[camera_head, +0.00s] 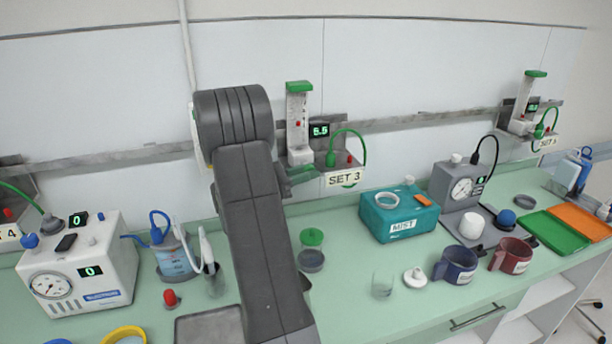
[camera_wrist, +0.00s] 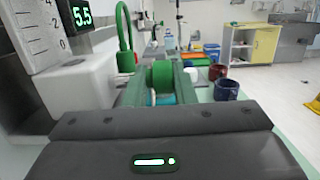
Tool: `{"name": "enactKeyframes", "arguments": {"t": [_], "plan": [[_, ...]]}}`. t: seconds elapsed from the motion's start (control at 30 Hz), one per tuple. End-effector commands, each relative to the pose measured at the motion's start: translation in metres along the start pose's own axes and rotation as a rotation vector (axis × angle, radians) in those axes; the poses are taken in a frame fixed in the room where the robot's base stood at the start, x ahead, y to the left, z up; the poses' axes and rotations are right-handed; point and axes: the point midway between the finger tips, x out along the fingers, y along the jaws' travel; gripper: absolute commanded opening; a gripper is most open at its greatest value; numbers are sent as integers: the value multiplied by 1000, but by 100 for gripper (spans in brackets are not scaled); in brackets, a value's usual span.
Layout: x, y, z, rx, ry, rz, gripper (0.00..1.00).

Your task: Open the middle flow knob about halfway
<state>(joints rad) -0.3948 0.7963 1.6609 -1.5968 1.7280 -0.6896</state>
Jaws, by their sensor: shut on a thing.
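The middle flowmeter (camera_head: 299,115) hangs on the wall rail, with a green top, a clear scaled tube and a SET 3 label (camera_head: 345,179). Its display (camera_wrist: 82,13) reads 5.5 in the wrist view. Its white body (camera_wrist: 75,85) fills the left of that view. A round green knob (camera_wrist: 162,75) sits between the fingertips of my gripper (camera_wrist: 161,88), which is shut on it. In the head view my arm hides most of the gripper and the knob. How far the knob is turned cannot be read from its face.
Another flowmeter (camera_head: 523,105) hangs at the far right. On the green counter stand a white device (camera_head: 105,262) at left, a teal MIST box (camera_head: 375,222), a gauge unit (camera_head: 447,184), a blue mug (camera_head: 457,266) and a red mug (camera_head: 511,254). A green hose (camera_wrist: 124,22) arches nearby.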

Motion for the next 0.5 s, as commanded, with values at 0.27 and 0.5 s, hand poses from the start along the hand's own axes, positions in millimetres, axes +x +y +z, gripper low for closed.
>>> {"name": "enactKeyframes", "arguments": {"t": [0.27, 0.5], "plan": [[0, -2, -3, -7, 5, -4, 35], [0, -1, -2, -4, 4, -2, 40]]}}
